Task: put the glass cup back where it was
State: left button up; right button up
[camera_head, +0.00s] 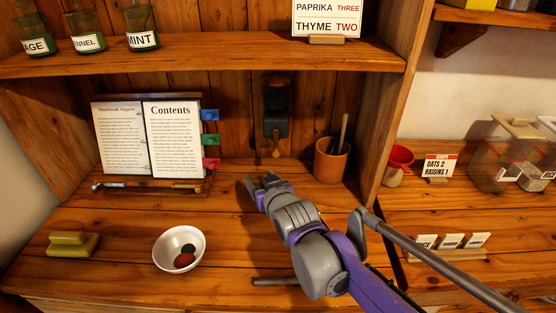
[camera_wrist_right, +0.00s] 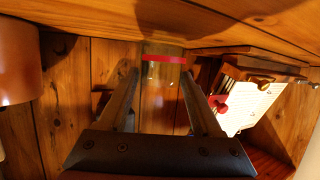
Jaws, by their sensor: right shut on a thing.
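My right gripper (camera_head: 265,184) reaches in over the counter toward the back wall of the shelving, below the dark wall-mounted device. In the right wrist view its two fingers (camera_wrist_right: 160,80) stand apart on either side of a clear glass cup with a red band (camera_wrist_right: 164,59), and they are shut on it. The cup shows only partly beyond the fingertips. I cannot make it out clearly in the head view, nor tell whether it touches a surface. My left gripper is not in view.
An open book (camera_head: 173,140) stands left of the gripper and a terracotta pot (camera_head: 331,162) stands right. A dark wall device (camera_head: 276,105) hangs behind. A white bowl (camera_head: 179,232) and a yellow-green block (camera_head: 70,244) lie forward left. The upper shelf (camera_head: 210,61) limits height.

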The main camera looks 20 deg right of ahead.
jog(key=w+d+p, duration=0.1)
jog(key=w+d, duration=0.1)
jog(key=d, duration=0.1)
jog(key=w+d, duration=0.3)
jog(key=shift+w+p, duration=0.2)
jog(key=shift+p, duration=0.15)
jog(key=shift+w+d+r, duration=0.1)
jog(key=shift+w+d, duration=0.75)
jog(key=shift+d, duration=0.2)
jog(key=shift+w+d+f, duration=0.1)
jog(key=shift+w+f, duration=0.05)
jog(key=shift+f, duration=0.3)
jog(key=shift+w+d+f, duration=0.1)
jog(key=shift+w+f, duration=0.05)
jog(key=shift+f, duration=0.25)
jog(key=shift+s, duration=0.1)
jog(key=o, duration=1.4)
